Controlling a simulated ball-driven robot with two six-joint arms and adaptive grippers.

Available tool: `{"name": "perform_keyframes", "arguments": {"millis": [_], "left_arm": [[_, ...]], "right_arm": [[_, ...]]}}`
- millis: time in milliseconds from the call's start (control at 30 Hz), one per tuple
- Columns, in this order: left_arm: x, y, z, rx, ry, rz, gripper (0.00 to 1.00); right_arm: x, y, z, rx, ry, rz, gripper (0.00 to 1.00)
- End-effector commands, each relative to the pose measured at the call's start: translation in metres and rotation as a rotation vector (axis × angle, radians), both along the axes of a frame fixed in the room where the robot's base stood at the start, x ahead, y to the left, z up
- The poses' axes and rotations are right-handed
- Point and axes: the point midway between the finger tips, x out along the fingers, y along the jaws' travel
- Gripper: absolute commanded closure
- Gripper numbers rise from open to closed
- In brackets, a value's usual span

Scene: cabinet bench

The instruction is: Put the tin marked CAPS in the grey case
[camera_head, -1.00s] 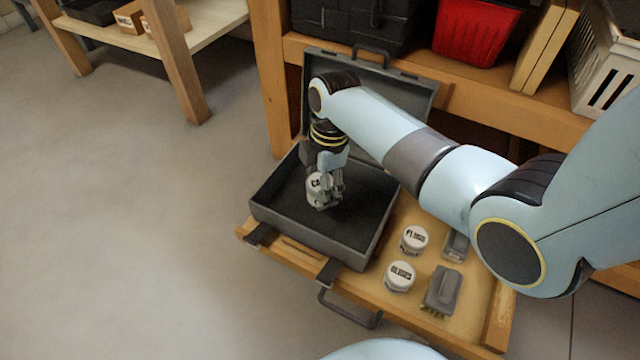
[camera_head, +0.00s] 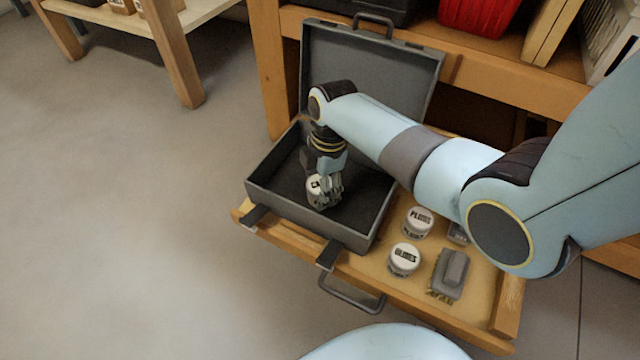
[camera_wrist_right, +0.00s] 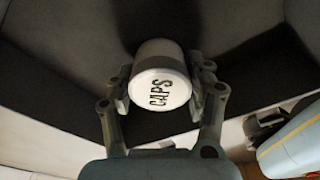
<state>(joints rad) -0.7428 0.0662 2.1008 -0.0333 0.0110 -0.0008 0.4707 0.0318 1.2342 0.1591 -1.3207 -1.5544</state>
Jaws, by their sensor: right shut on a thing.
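The tin marked CAPS (camera_wrist_right: 160,88) is white with black letters on its lid. My right gripper (camera_wrist_right: 160,95) is shut on it, with a finger on each side. In the head view my right gripper (camera_head: 324,192) and the tin (camera_head: 316,187) are inside the open grey case (camera_head: 310,227), over its dark floor. I cannot tell whether the tin touches the floor. The case's lid (camera_head: 365,75) stands up at the back. My left gripper is not in view.
The case sits in a pulled-out wooden drawer (camera_head: 470,325). Right of it are a tin marked PLUGS (camera_head: 418,221), another white tin (camera_head: 404,259) and a grey brush-like thing (camera_head: 450,272). A red bin (camera_head: 478,14) is on the shelf behind.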

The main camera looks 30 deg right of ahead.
Motion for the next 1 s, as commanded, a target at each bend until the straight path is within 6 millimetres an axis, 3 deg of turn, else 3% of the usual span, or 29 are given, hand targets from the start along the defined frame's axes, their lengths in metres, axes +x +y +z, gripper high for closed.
{"name": "perform_keyframes", "arguments": {"millis": [1000], "left_arm": [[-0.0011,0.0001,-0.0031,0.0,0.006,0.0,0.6]], "right_arm": [[0.0005,0.0002,-0.0056,0.0,-0.001,0.0,0.83]]}}
